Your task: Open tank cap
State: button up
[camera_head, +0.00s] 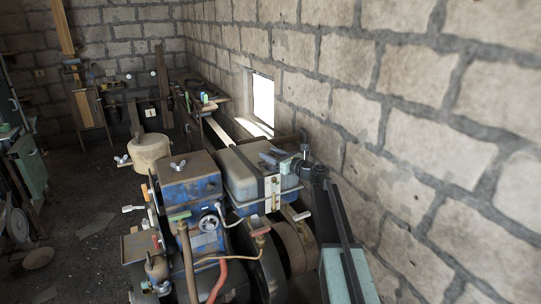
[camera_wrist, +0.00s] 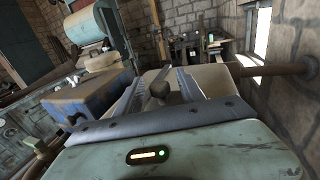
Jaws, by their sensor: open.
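The tank (camera_head: 238,167) is a blue box with a pale grey top, strapped down beside the wall. My gripper (camera_head: 270,154) is over the right part of its top. In the wrist view my gripper (camera_wrist: 162,75) is open, with one finger on each side of a dark rounded knob, which looks like the tank cap (camera_wrist: 158,90). The pale tank top (camera_wrist: 212,77) lies behind the knob. I cannot tell whether the fingers touch the knob. The cap is not clearly visible in the head view.
A blue engine box (camera_head: 190,178) with a wing nut on top stands left of the tank. Pipes and a red hose (camera_head: 218,282) are in front. The stone wall (camera_head: 400,110) closes off the right side. A round tan can (camera_head: 150,150) stands behind the engine.

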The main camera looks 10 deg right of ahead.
grip_shut()
dwell(1.4)
